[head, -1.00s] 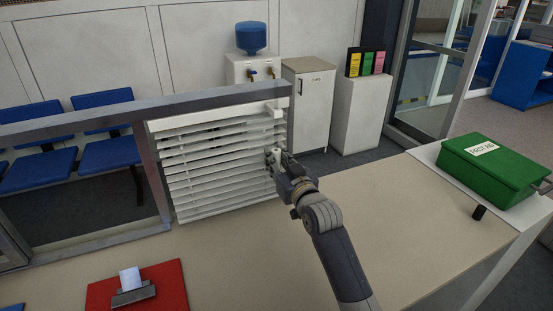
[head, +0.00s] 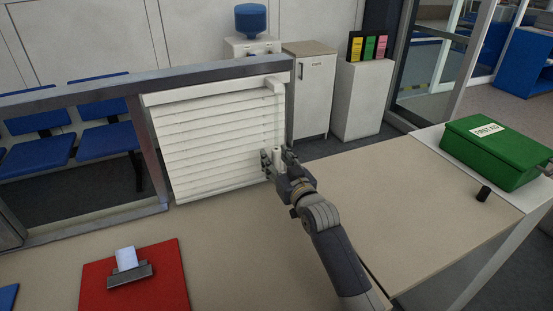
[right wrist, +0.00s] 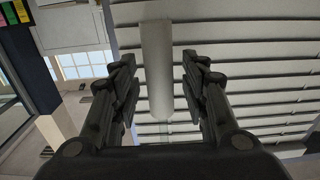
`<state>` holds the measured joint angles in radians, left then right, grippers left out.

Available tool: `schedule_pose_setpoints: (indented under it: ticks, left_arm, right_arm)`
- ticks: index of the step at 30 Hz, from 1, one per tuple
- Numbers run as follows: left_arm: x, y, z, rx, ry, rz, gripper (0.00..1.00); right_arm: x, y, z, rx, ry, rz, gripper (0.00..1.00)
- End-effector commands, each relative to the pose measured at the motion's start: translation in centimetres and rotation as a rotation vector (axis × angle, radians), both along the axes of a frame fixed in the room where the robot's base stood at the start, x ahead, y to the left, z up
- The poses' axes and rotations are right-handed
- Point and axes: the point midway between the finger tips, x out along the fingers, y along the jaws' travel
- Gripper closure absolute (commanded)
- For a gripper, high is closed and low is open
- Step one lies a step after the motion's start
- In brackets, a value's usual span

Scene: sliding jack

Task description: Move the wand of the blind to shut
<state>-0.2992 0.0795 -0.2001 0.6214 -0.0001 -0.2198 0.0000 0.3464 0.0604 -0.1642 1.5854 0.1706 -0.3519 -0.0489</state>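The white blind (head: 210,145) hangs in the grey-framed counter window in the head view. Its slats lie close together, with thin lines between them and no wide gaps. The wand (head: 278,155) is a white rod at the blind's right side, and in the right wrist view the wand (right wrist: 157,70) is a thick pale cylinder. My right gripper (head: 278,156) is at the wand's lower part. In the wrist view its fingers stand apart on either side of the wand, with space at both sides. My left gripper is out of view.
The grey window frame (head: 150,160) borders the blind. A red clipboard (head: 165,290) lies on the counter at the lower left. A green first aid box (head: 492,150) and a small black object (head: 483,193) are at the right. The counter (head: 420,200) between is clear.

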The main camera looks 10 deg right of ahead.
Motion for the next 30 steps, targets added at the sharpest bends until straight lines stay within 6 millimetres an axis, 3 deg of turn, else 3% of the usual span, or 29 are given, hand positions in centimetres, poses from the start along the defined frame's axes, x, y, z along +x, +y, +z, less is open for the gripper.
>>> schedule_pose_setpoints:
  ticks: [10,24,30]
  left_arm:
    - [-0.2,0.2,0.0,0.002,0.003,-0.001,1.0]
    - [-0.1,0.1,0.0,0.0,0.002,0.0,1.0]
    - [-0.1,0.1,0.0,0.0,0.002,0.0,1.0]
  right_arm:
    - [-1.3,-0.3,0.1,0.001,-0.004,-0.001,0.59]
    - [-9.4,-1.9,0.0,-0.001,0.0,0.0,0.59]
    - [-11.3,-2.2,0.0,-0.001,0.0,0.0,0.59]
